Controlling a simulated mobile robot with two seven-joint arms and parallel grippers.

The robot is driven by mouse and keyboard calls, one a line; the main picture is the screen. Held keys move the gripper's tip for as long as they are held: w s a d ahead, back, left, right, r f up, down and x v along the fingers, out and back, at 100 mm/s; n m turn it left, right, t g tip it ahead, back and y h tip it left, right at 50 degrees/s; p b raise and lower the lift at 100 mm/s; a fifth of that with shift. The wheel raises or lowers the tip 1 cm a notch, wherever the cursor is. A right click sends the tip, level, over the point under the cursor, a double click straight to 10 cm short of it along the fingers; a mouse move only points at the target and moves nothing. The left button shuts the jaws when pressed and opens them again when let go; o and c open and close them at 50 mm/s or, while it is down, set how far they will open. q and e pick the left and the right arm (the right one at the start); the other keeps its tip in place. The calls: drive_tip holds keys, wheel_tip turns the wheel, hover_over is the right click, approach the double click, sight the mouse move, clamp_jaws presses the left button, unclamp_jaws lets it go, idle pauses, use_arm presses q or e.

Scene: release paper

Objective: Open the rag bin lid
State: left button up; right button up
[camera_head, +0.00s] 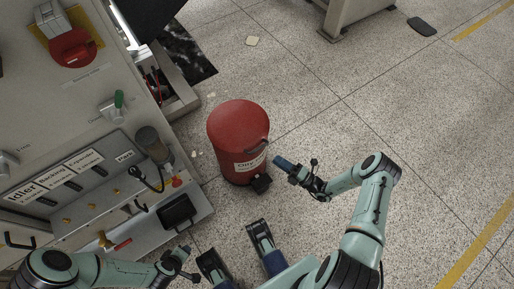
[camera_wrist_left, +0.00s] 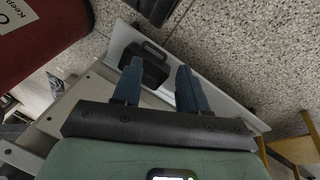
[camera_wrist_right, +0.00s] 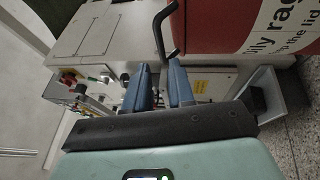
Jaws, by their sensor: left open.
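The red round rag bin (camera_head: 228,135) stands upright on the floor, with its lid down. A white label shows on its front, also in the right wrist view (camera_wrist_right: 285,28). A dark handle (camera_wrist_right: 158,32) sticks out at the bin's side. My right gripper (camera_head: 277,162) is just right of the bin, fingers pointing at it. In the right wrist view its fingers (camera_wrist_right: 160,65) are a little apart, with the handle's end near the tips; contact cannot be told. My left gripper (camera_head: 187,262) is low, beside the machine, open and empty. The bin also shows in the left wrist view (camera_wrist_left: 40,35).
A large grey machine (camera_head: 80,110) with labels, knobs and a low ledge fills the left. A black pedal-like block (camera_head: 261,184) sits at the bin's foot. Pale scraps (camera_head: 252,41) lie on the floor. The speckled floor right of the bin is clear.

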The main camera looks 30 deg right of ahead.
sight(259, 148)
use_arm(q)
drive_tip(key=shift+s+a+f+g+b, duration=0.15)
drive_tip(key=shift+s+f+g+b, duration=0.35)
drive_tip(key=shift+s+f, duration=0.6)
use_arm(e)
drive_tip(key=x, duration=1)
drive_tip(key=shift+w+a, duration=0.1)
drive_tip(key=shift+a, duration=0.05)
use_arm(q)
drive_tip(key=shift+w, duration=0.1)
use_arm(e)
clamp_jaws()
